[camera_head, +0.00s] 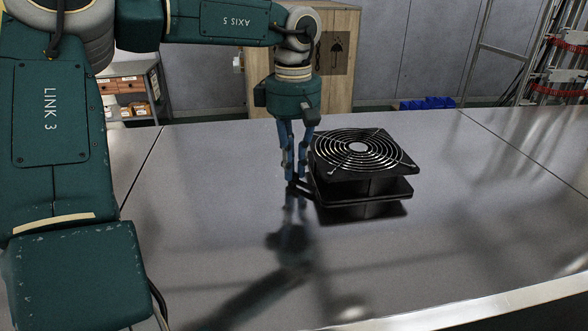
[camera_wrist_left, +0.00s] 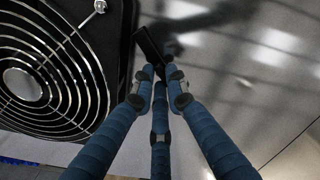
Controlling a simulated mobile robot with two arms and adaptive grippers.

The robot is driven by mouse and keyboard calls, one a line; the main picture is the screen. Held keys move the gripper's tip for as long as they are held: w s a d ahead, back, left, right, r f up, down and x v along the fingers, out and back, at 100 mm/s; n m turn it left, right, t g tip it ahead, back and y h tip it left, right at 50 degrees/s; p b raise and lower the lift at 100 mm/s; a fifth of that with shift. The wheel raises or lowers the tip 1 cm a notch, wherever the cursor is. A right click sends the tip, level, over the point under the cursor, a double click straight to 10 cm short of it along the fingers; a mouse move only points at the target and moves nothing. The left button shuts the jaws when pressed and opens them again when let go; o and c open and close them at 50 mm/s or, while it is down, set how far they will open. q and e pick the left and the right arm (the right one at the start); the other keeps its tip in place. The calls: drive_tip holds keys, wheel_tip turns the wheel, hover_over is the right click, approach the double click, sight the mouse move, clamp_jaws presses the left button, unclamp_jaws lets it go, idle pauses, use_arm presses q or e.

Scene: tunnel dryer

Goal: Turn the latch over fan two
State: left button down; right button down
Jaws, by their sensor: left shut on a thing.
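A black square fan (camera_head: 362,165) with a round wire guard lies flat on the shiny metal table, and its guard fills the left of the wrist view (camera_wrist_left: 45,75). No number shows on it. My left gripper (camera_head: 297,180) points down beside the fan's left side, close to the table. In the wrist view its blue fingers (camera_wrist_left: 163,78) are shut on a short black bar (camera_wrist_left: 148,45), which looks like the latch. The bar sticks out near the fan's edge; the fingers hide part of it, and I cannot tell how it is attached. My right gripper is not in view.
The metal table (camera_head: 455,215) is clear to the right of and in front of the fan. A wooden crate (camera_head: 338,20), a shelf with boxes (camera_head: 130,88) and a blue bin (camera_head: 428,103) stand behind the table.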

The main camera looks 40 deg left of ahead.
use_arm(q)
drive_tip(key=n+b, duration=0.1)
drive_tip(key=n, duration=0.3)
drive_tip(key=shift+a+n, duration=0.1)
drive_tip(key=shift+n, duration=0.2)
drive_tip(key=n+b, duration=0.1)
drive_tip(key=n, duration=0.3)
drive_tip(key=shift+a+n, duration=0.1)
drive_tip(key=shift+n, duration=0.3)
drive_tip(key=c, duration=1.7)
unclamp_jaws()
drive_tip(key=shift+s, duration=0.1)
drive_tip(key=shift+c, duration=0.2)
drive_tip(key=shift+r, duration=0.1)
wheel_tip(320, 180, up, 12)
